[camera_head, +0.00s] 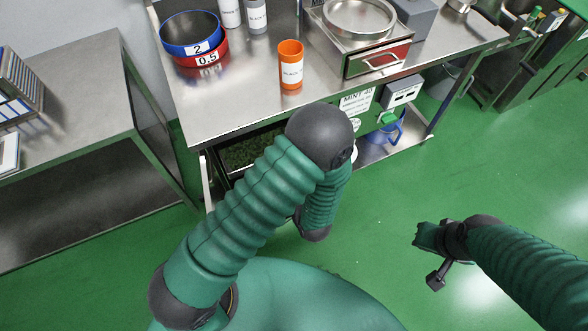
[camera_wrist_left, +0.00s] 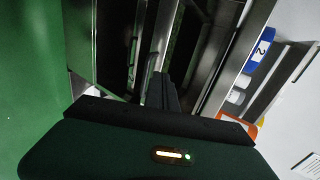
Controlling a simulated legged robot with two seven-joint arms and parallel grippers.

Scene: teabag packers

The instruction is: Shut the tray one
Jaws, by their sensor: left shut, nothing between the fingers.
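A tray holding dark green leaves (camera_head: 252,152) shows below the front edge of the steel table, partly covered by my left arm. How far it stands out is hard to tell. My left gripper (camera_wrist_left: 161,90) is shut and empty in the left wrist view, pointing into a dark space with metal edges under the table. In the head view my left gripper is hidden behind or below my left arm. Whether its fingers touch the tray cannot be told. My right gripper (camera_head: 428,255) hangs over the green floor at the right, away from the table; its finger opening is unclear.
On the steel table (camera_head: 235,105) stand a blue ring marked 2 (camera_head: 190,50), a red ring marked 0.5 (camera_head: 208,58), an orange cup (camera_head: 291,66) and a scale-like box (camera_head: 376,62). A blue bucket (camera_head: 388,133) sits below.

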